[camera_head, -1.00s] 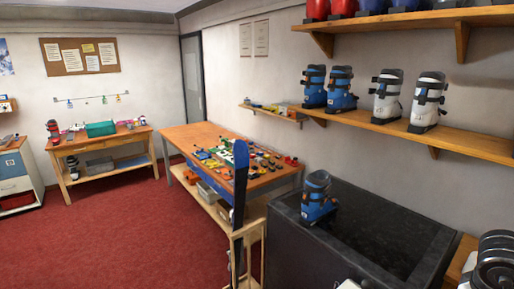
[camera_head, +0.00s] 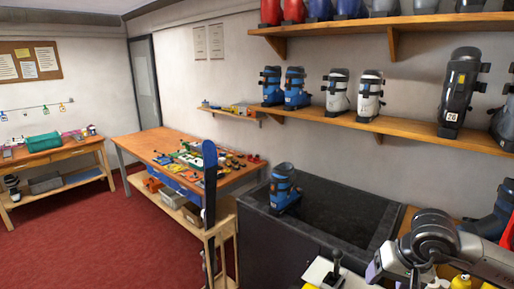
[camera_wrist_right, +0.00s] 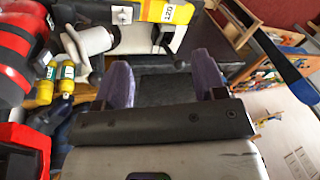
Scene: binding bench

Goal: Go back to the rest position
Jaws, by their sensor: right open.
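The right gripper (camera_wrist_right: 163,80) shows in the right wrist view with its two purple fingers wide apart and nothing between them. In the head view my right arm comes in from the right edge, and a purple finger (camera_head: 373,271) shows near the front edge of the dark bench. My left gripper is not in view. The task names no other object.
A dark bench (camera_head: 262,238) stands close by with a blue ski boot (camera_head: 284,188) on it. A blue ski (camera_head: 209,182) stands upright before the wooden workbench (camera_head: 140,150). Boots line the wall shelf (camera_head: 330,118). Red floor (camera_head: 90,245) is open at left.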

